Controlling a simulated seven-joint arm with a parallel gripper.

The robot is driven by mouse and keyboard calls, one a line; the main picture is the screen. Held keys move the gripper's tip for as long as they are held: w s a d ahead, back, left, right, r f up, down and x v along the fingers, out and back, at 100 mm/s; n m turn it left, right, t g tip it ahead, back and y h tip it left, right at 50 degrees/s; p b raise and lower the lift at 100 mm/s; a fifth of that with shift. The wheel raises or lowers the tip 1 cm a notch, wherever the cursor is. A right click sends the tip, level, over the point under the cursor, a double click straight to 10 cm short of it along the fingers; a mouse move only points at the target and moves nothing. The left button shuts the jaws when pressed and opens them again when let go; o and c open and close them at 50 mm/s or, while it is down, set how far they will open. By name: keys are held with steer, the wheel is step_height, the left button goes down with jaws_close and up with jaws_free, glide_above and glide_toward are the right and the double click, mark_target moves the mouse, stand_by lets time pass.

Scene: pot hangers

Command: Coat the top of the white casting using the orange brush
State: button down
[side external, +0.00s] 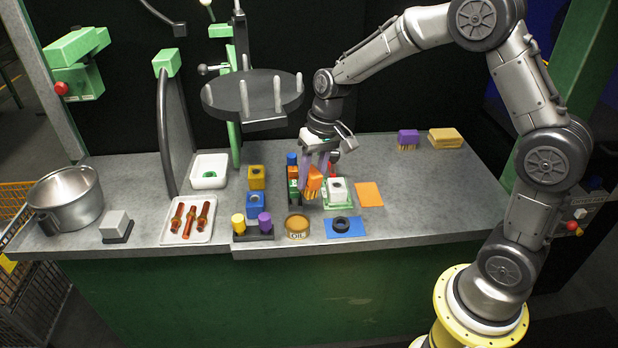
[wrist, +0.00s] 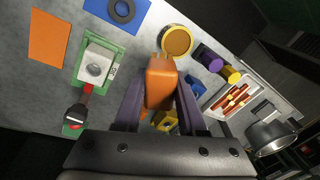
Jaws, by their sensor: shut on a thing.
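My gripper (side external: 316,168) is shut on the orange brush (side external: 313,182), holding it just left of the white casting. In the wrist view the orange brush (wrist: 160,84) sits between the two purple fingers of my gripper (wrist: 158,100). The white casting (side external: 338,186) rests in a green fixture on the bench, with a dark round spot on its top. It also shows in the wrist view (wrist: 96,63), left of the brush and apart from it. I cannot tell the exact height of the bristles above the bench.
An oil dish (side external: 297,228) and a blue mat with a black ring (side external: 341,224) lie in front. An orange mat (side external: 369,194) is right of the casting. Coloured blocks (side external: 256,177) stand left. A dark round rack (side external: 252,96) with pegs hangs overhead. A purple brush (side external: 408,138) stands behind.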

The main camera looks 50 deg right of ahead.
steer(key=n, duration=0.3)
steer(key=shift+a+r+n, duration=0.15)
steer(key=shift+a+n, duration=0.15)
steer(key=shift+n, duration=0.1)
steer(key=m, duration=0.3)
steer(key=shift+s, duration=0.2)
steer(key=m, duration=0.2)
steer(key=m+h, duration=0.1)
steer(key=m, duration=0.1)
steer(key=shift+s+d+r, duration=0.1)
steer(key=shift+d, duration=0.2)
steer(key=m, duration=0.2)
steer(key=d+m, duration=0.1)
steer(key=m, duration=0.1)
steer(key=shift+d+r+m+h, duration=0.1)
steer(key=shift+r+m+h, duration=0.05)
steer(key=shift+m+h, duration=0.15)
steer(key=shift+s+d+f+m+g, duration=0.1)
steer(key=shift+d+f+m+g, duration=0.15)
steer(key=shift+d+m, duration=1.95)
steer(key=shift+s+d+f+m+g, duration=0.15)
steer(key=shift+d+f+m, duration=0.15)
steer(key=shift+d+m, duration=1.95)
steer(key=shift+d+f+m+g, duration=0.25)
steer(key=shift+d+m, duration=0.9)
steer(key=shift+m, duration=2.1)
